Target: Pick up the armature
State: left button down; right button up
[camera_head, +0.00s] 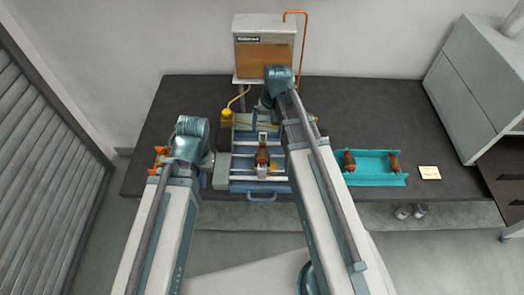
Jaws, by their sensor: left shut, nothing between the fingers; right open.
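An armature (262,157), dark reddish brown with a metal shaft, stands out in the middle of the blue winding fixture (262,187). Two more copper-brown armatures, one on the left (349,160) and one on the right (394,162), sit apart in a turquoise tray (372,180). My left gripper (205,178) is shut and empty, left of the fixture, partly hidden by its wrist. My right gripper (261,108) is open above the back of the fixture, beyond the middle armature. Its fingers are small and partly hidden by my arm.
Orange parts (159,155) show left of my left wrist, mostly hidden. A metal box (263,27) with an orange pipe (303,45) stands at the back. The dark table (390,115) is clear behind the tray.

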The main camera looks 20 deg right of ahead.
aim_at(263, 151)
jog(key=f+b, duration=0.6)
jog(key=a+f+b, duration=0.1)
jog(key=f+b, duration=0.1)
jog(key=f, duration=0.1)
jog(key=shift+w+b, duration=0.1)
jog(key=shift+b, duration=0.3)
jog(key=shift+r, duration=0.15)
jog(key=f+b, duration=0.5)
jog(key=shift+s+a+f, duration=0.15)
jog(key=shift+s+a, duration=0.05)
jog(key=shift+a, duration=0.1)
grip_shut()
